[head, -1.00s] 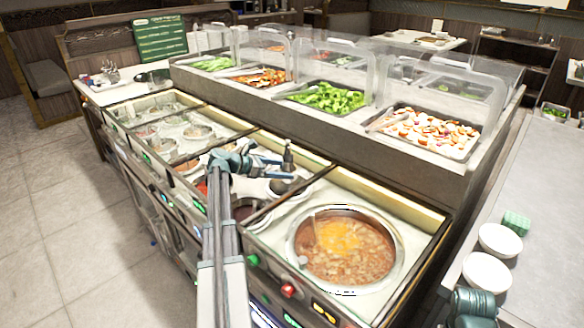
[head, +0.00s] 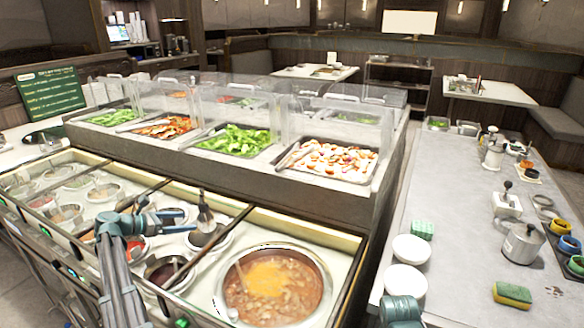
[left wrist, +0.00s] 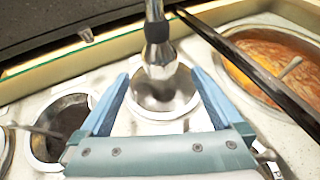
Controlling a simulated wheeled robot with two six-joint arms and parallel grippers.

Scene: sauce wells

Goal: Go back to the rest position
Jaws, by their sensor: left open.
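My left gripper (head: 180,219) is open above the sauce wells, with nothing held between its fingers. In the left wrist view its two blue fingers (left wrist: 162,88) point towards a round well (left wrist: 180,108), with a gap between them. A metal tool with a dark band (left wrist: 160,45) stands up from that well, beyond the fingertips. The same tool shows in the head view (head: 205,213), just right of the gripper. A teal part of my right arm shows at the bottom edge of the head view; its jaws are not seen.
A large soup pot (head: 275,290) sits right of the wells. Behind stands a raised salad bar with clear guards (head: 300,118). The grey counter (head: 455,225) at right holds white bowls (head: 405,280), a sponge (head: 512,294) and a metal pot (head: 523,243); its middle is clear.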

